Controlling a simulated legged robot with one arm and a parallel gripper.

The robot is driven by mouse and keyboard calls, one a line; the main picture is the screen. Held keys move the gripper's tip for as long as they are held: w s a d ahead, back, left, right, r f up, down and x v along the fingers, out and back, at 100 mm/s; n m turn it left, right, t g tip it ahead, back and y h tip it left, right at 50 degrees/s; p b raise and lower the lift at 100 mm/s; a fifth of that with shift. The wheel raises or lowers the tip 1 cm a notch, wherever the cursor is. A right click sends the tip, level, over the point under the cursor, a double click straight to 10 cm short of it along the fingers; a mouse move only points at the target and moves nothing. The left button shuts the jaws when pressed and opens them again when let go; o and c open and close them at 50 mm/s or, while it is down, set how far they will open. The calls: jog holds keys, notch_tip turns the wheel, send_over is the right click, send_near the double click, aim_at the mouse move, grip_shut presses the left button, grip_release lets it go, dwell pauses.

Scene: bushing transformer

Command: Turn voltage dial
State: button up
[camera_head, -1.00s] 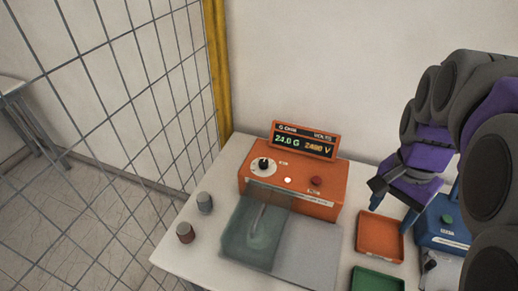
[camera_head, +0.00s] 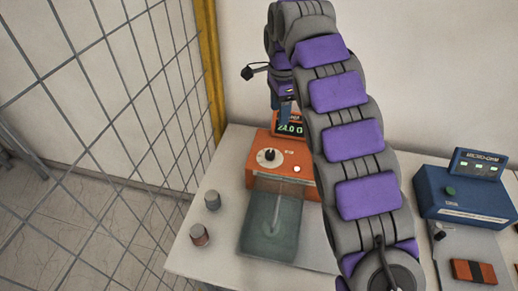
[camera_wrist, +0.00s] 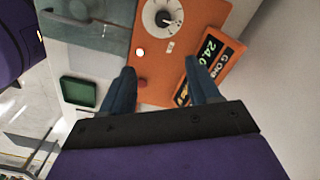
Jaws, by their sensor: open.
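The voltage dial, a black knob on a white round scale (camera_head: 268,156), sits on top of the orange tester box (camera_head: 262,145). In the wrist view the dial (camera_wrist: 163,14) is at the top edge, partly cut off, with the orange panel (camera_wrist: 168,60) below it. The display (camera_head: 290,123) stands at the back of the box, partly hidden by my arm. My gripper (camera_wrist: 163,72) is open and empty above the box, its blue fingers apart from the dial. In the head view it (camera_head: 285,112) hangs in front of the display.
A red button (camera_wrist: 141,83) and a white light (camera_wrist: 140,51) are on the panel. Two small cylinders (camera_head: 212,200) (camera_head: 199,235) stand at left. A blue device (camera_head: 460,192) is at right. A wire fence (camera_head: 100,140) and yellow post (camera_head: 209,70) border the left.

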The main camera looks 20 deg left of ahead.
jog(key=a, duration=0.1)
jog(key=b, duration=0.4)
send_near(271, 152)
notch_tip(271, 152, down, 8)
jog(key=shift+s+d+r, duration=0.1)
jog(key=shift+s+d, duration=0.05)
jog(key=shift+f, duration=0.7)
jog(key=shift+c, duration=0.2)
jog(key=shift+c, duration=1.4)
jog(key=shift+r, duration=0.1)
jog(key=c, duration=0.7)
